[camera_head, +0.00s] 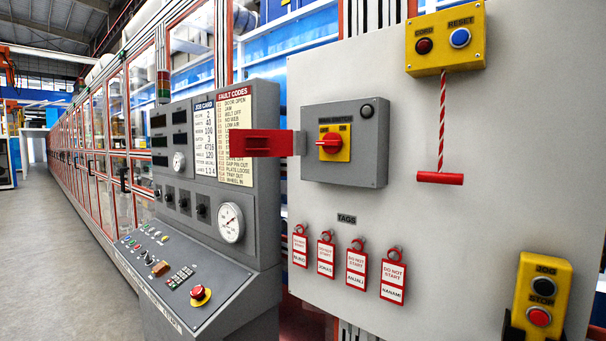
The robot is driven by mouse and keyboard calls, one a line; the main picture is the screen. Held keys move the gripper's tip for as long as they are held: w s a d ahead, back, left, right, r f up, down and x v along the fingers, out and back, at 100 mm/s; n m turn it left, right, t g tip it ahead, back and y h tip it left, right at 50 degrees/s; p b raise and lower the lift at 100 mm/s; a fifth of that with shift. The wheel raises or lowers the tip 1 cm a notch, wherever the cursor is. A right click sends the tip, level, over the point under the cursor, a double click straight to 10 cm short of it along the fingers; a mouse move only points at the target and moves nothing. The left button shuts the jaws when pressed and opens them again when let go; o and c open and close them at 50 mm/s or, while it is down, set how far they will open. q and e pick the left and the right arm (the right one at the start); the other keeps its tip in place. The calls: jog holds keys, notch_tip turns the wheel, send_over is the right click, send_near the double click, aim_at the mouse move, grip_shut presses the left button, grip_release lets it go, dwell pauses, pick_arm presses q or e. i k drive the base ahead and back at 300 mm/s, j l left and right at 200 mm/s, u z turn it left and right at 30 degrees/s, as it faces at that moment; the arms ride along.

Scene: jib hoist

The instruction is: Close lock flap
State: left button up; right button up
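The lock flap (262,143) is a red plate that sticks out to the left from the grey switch box (345,168). It stands open, swung away from the box's front, and covers part of the fault codes sheet behind it. The box front shows a yellow plate with a red rotary handle (330,143), lying roughly horizontal, and a dark round button or lamp at the upper right. Neither of my grippers is in view.
Several red tags (356,269) hang below the switch box. A red pull handle (440,178) hangs on a cord from the yellow reset box (446,38). A yellow jog box (541,298) is at the lower right. A grey control console (190,270) stands left; open floor lies beyond.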

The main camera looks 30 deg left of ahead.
aim_at(242, 143)
jog(key=i+j, duration=0.1)
jog(key=j, duration=1.2)
jog(key=i+j, duration=0.15)
jog(key=j, duration=0.5)
jog(key=i+j, duration=0.1)
jog(key=j, duration=1.25)
jog(key=j+z, duration=0.75)
jog(key=z, duration=0.15)
jog(key=j+z, duration=0.45)
jog(key=k+j+z, duration=0.15)
jog(key=z, duration=0.25)
